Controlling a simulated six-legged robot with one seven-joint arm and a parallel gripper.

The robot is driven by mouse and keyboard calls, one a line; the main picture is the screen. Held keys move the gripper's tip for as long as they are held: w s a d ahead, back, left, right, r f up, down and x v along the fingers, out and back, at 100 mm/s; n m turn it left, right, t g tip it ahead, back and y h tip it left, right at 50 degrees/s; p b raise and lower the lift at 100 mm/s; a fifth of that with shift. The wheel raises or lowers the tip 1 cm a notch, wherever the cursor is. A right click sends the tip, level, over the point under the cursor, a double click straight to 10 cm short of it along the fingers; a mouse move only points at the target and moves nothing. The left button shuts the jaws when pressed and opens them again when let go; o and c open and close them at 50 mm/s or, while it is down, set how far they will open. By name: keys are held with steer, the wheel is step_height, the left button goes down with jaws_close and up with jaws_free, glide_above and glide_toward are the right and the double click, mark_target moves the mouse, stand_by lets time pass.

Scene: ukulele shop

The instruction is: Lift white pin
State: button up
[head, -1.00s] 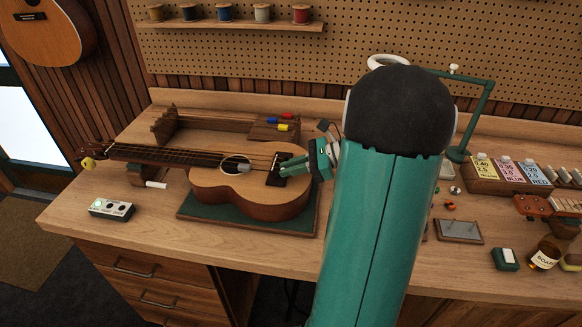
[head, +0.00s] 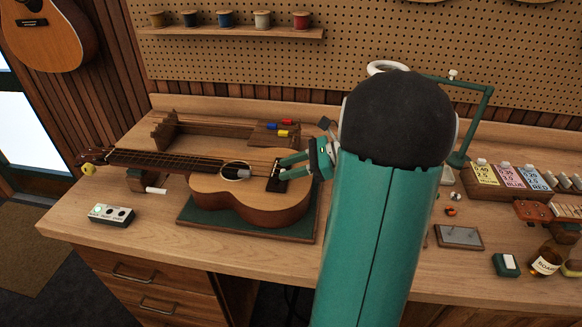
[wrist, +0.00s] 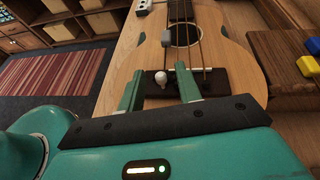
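The ukulele (head: 225,196) lies face up on a dark green mat (head: 190,215), its neck pointing left in the head view. The white pin (wrist: 161,77) stands at the dark bridge (wrist: 211,82) in the wrist view, its round head showing. My gripper (wrist: 158,87) is open, with one green finger to each side of the pin and visible gaps between. In the head view my gripper (head: 283,168) is over the bridge end of the ukulele body, and the pin cannot be made out there. A small grey piece (wrist: 167,39) sits by the sound hole.
A small white box with knobs (head: 111,215) stands at the bench's left. Blue and yellow blocks (head: 284,131) lie in a wooden holder behind the ukulele. String packets (head: 508,175), a bottle (head: 545,259) and a grey tray (head: 459,236) are at the right.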

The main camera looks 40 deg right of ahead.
steer(key=shift+s+d, duration=0.1)
steer(key=v, duration=1.3)
steer(key=shift+d+r, duration=0.15)
steer(key=shift+d, duration=0.05)
steer(key=shift+s+a, duration=0.1)
steer(key=w+a+n+g+h, duration=0.35)
steer(key=a+n+g, duration=0.45)
steer(key=a, duration=1.2)
steer(key=s+a+n+t+h, duration=0.2)
steer(key=a+n+h, duration=0.1)
steer(key=a+n, duration=0.5)
steer(key=s+a+n+t+h, duration=0.2)
steer(key=s+a+n+h, duration=0.1)
steer(key=a+n, duration=0.4)
steer(key=n, duration=0.3)
steer(key=shift+s+a+r, duration=0.2)
steer(key=shift+s+a, duration=0.05)
steer(key=shift+a, duration=0.1)
steer(key=shift+d, duration=0.2)
